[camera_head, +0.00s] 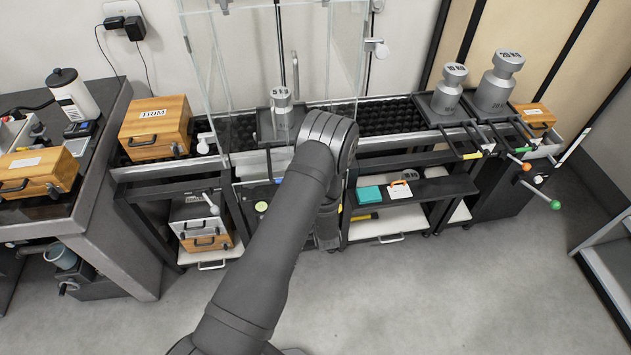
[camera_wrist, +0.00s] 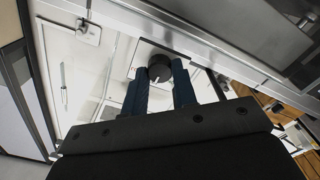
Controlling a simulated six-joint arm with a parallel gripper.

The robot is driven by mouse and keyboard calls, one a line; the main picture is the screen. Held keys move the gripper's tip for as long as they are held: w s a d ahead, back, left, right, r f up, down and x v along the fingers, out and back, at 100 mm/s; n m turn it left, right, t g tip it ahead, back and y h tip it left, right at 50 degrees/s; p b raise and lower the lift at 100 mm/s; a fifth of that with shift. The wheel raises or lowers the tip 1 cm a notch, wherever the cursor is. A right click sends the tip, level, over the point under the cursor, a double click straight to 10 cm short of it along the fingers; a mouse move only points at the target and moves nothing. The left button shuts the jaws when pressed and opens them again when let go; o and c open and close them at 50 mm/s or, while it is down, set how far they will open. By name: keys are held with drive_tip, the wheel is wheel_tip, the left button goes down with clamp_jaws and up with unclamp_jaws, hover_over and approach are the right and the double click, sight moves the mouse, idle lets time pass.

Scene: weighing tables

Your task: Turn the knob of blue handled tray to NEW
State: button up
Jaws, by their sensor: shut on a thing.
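In the wrist view my gripper (camera_wrist: 162,78) has its two dark blue fingers on either side of a round black knob (camera_wrist: 160,66), shut on it. The knob sits on a pale square plate on a white panel. I cannot read any NEW mark or the knob's setting. In the head view my arm covers the gripper and the knob. A small blue handle end (camera_head: 278,181) shows just left of my arm, below a dark tray (camera_head: 266,126) that bears a 5 KG weight (camera_head: 282,98).
A glass enclosure (camera_head: 215,70) stands around the 5 KG weight. To the right, 10 KG (camera_head: 449,90) and 20 KG (camera_head: 497,82) weights stand on trays with yellow, orange and green handle ends. A wooden TRIM box (camera_head: 155,130) is at left. The front floor is clear.

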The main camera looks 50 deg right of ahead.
idle(0.3)
drive_tip(key=o, duration=1)
drive_tip(key=shift+s, duration=0.15)
drive_tip(key=v, duration=1.7)
drive_tip(key=shift+a+r, duration=0.1)
drive_tip(key=shift+a, duration=0.1)
drive_tip(key=shift+d, duration=0.1)
drive_tip(key=x, duration=1.7)
drive_tip(key=shift+d, duration=0.15)
